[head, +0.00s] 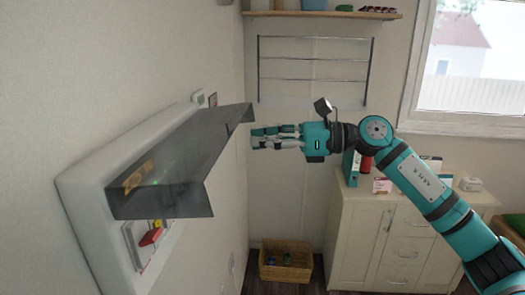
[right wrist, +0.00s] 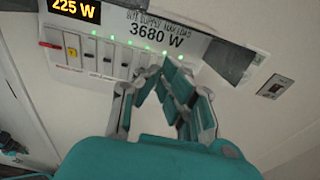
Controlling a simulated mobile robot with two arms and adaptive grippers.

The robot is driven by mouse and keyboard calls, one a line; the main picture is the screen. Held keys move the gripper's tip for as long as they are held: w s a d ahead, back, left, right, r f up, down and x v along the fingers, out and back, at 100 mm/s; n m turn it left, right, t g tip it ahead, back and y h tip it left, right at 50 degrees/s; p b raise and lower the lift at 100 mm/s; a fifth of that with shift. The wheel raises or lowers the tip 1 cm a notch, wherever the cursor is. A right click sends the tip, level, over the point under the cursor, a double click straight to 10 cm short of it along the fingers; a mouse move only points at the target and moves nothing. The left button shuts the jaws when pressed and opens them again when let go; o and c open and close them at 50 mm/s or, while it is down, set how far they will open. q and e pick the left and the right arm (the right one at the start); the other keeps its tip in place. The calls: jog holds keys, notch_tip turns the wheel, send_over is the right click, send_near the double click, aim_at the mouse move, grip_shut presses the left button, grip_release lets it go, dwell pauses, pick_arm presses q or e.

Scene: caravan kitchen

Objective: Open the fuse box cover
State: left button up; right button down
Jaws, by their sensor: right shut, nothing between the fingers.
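The white fuse box (head: 88,205) is mounted on the left wall in the head view. Its dark see-through cover (head: 190,150) stands out from the box, raised, with switches showing beneath it. My right gripper (head: 256,138) is shut and empty, just right of the cover's far end; I cannot tell whether they touch. In the right wrist view, the fuse box front (right wrist: 112,22) shows "225 W", "3680 W", green lights and a row of switches. The shut fingers (right wrist: 160,75) overlap the switches in that view. My left gripper is not in view.
A white cabinet (head: 360,235) with items on top stands at the back right, under my right arm. A wicker basket (head: 286,272) is on the floor. A wall rack (head: 314,60) and a shelf (head: 320,14) are behind. A wall switch (right wrist: 272,88) is right of the box.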

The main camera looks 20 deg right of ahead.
jog(key=shift+w+r, duration=0.1)
jog(key=shift+r, duration=0.4)
jog(key=shift+a, duration=0.1)
jog(key=shift+r, duration=0.1)
